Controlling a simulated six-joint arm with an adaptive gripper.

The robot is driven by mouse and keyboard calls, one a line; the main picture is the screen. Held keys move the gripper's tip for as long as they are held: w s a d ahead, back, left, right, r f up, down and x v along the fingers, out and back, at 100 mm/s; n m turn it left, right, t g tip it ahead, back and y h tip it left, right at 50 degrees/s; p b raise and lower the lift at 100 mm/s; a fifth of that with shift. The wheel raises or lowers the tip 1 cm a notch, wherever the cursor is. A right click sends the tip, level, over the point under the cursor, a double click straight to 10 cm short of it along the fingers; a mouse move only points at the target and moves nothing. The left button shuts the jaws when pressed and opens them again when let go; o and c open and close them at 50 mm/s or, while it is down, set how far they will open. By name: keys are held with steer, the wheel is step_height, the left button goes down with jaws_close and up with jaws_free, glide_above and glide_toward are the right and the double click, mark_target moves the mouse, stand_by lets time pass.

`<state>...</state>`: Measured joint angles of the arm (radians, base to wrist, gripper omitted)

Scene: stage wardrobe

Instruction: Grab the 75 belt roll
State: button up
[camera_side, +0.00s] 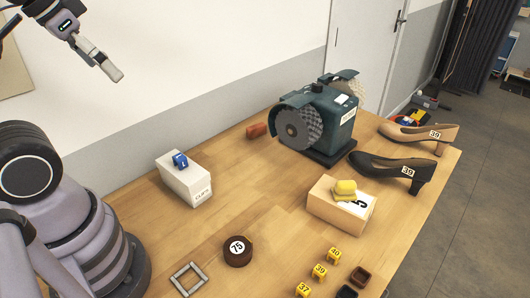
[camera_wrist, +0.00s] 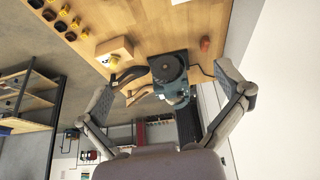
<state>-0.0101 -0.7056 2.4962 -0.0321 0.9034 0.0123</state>
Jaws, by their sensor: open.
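The 75 belt roll (camera_side: 238,251) is a dark brown round roll with a white label reading 75. It lies flat on the wooden table near the front in the side view. I cannot make it out in the wrist view. My gripper (camera_side: 113,70) is high above the table at the upper left of the side view, well away from the roll. In the wrist view my gripper (camera_wrist: 168,98) has its two fingers spread wide with nothing between them.
A square metal frame (camera_side: 188,279) lies left of the roll. A white box (camera_side: 185,182) with a blue item stands behind it. Yellow numbered tags (camera_side: 319,271) and small brown boxes (camera_side: 360,275) are to its right. A grinder (camera_side: 318,120), a cardboard box (camera_side: 335,208) and shoes (camera_side: 395,168) stand farther back.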

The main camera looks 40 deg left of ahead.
steer(key=w+d+f+n+g+h, duration=0.3)
steer(key=w+f+n+g+h, duration=0.1)
steer(key=f, duration=0.4)
steer(key=w+d+f+n+g+h, duration=0.3)
steer(key=w+f+g+h, duration=0.15)
steer(key=f, duration=0.45)
steer(key=n+t+h, duration=0.5)
steer(key=n, duration=0.7)
glide_toward(231, 243)
steer(key=shift+w+d+f, duration=0.1)
steer(key=shift+w+d, duration=0.1)
steer(key=shift+d, duration=0.85)
steer(key=shift+d+f, duration=0.15)
steer(key=shift+f, duration=0.1)
steer(key=shift+d+f, duration=0.15)
steer(key=shift+d, duration=0.25)
steer(key=shift+x, duration=3.2)
steer(key=shift+f, duration=0.1)
steer(key=c, duration=1.3)
